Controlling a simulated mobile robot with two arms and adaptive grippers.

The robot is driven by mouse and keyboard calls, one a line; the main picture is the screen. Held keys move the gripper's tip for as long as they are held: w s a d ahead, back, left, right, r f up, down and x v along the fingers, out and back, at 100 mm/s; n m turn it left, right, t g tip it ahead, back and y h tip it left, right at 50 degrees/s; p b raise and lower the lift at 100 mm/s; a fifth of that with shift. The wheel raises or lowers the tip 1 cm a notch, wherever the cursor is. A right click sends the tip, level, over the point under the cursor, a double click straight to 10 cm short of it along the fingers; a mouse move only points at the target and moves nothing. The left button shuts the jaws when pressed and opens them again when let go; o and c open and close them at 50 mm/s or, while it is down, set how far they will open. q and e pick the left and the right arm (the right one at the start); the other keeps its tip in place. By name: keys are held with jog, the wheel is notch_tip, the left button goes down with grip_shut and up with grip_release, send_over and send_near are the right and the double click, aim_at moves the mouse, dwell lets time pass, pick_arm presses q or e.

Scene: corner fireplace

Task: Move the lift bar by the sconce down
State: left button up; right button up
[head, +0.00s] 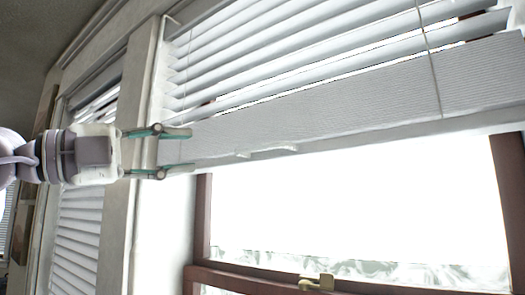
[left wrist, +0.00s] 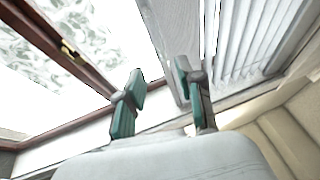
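The lift bar (head: 330,105) is the wide pale, ribbed rail at the bottom of the raised window blind. It runs from the left side of the window up toward the right edge of the head view. A small lip (head: 266,153) shows on its lower edge. My left gripper (head: 178,149) is at the bar's left end, fingers apart, one toward its upper edge and one toward its lower edge. In the left wrist view the open fingers (left wrist: 158,88) show, with the bar (left wrist: 172,35) beyond them. I cannot tell whether they touch it. No sconce and no right gripper are in view.
Blind slats (head: 300,50) are stacked above the bar, with a thin cord (head: 428,50) in front. Below is a bright window with a brown frame (head: 203,220) and a latch (head: 317,283). A second blind (head: 78,235) hangs at the left, beyond a pale post (head: 138,80).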

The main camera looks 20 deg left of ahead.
aim_at(254, 148)
pick_arm(q)
jog(key=p+x, duration=0.5)
jog(key=x, duration=0.7)
jog(key=shift+w+d+r+p, duration=0.1)
jog(key=shift+w+d+p, duration=0.1)
jog(key=shift+p, duration=0.15)
jog(key=shift+w+d, duration=0.35)
grip_shut()
